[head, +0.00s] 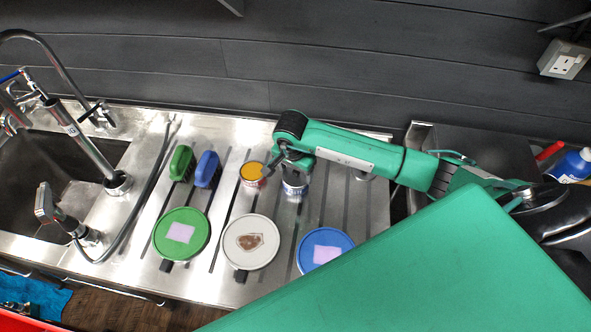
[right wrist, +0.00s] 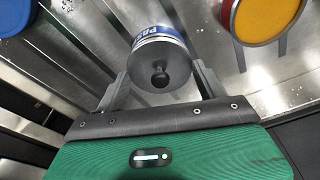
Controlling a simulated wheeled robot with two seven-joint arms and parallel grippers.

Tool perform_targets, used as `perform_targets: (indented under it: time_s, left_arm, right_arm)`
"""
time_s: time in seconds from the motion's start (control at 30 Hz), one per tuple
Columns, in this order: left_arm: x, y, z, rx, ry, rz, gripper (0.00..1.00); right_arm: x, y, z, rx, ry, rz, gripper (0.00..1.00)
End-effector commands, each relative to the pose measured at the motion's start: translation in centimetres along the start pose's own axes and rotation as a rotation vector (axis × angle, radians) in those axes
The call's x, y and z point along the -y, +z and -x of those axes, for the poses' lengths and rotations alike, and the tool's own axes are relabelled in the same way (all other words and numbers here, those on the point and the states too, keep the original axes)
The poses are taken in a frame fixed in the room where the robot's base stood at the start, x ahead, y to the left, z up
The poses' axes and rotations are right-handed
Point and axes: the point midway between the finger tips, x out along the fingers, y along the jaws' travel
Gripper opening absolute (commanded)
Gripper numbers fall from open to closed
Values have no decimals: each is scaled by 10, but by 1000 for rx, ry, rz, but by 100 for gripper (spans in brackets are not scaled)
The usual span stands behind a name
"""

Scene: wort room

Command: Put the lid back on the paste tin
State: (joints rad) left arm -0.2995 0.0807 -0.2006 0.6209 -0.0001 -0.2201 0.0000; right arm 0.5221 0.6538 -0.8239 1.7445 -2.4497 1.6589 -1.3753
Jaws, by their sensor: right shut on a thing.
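The paste tin (head: 295,188), with a blue and white label, stands upright on the ribbed steel drainer. It also shows in the right wrist view (right wrist: 155,32), partly hidden by the grey round lid (right wrist: 175,79) with its dark knob. My right gripper (head: 284,168) is over the tin, and in the right wrist view its fingers (right wrist: 159,74) are shut on the lid from both sides. The lid lies over the tin's top; whether it is fully seated I cannot tell. In the head view the gripper hides the lid. My left gripper is not in view.
A red tin with an orange-yellow top (head: 252,172) stands close to the left. A blue brush (head: 207,169) and a green brush (head: 182,163) lie beyond it. Green (head: 181,247), white (head: 262,258) and blue (head: 309,263) round plates lie in front. A sink (head: 60,160) is at left.

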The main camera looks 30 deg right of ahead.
Motion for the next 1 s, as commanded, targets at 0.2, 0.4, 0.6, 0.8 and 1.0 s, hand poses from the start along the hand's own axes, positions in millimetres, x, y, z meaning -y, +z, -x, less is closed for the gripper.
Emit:
perform_targets:
  time_s: [0.2, 0.4, 0.6, 0.8, 1.0]
  left_arm:
    - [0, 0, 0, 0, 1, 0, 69]
    - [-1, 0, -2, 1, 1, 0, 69]
    - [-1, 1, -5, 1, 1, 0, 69]
    - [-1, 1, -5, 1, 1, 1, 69]
    - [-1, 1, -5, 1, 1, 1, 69]
  right_arm:
    - [0, 0, 0, 0, 0, 0, 50]
    - [0, 0, 0, -1, 0, 1, 50]
    - [0, 1, 1, 0, 0, 1, 50]
    - [0, 1, 1, 0, 0, 0, 50]
    - [0, 1, 1, 0, 0, 0, 50]
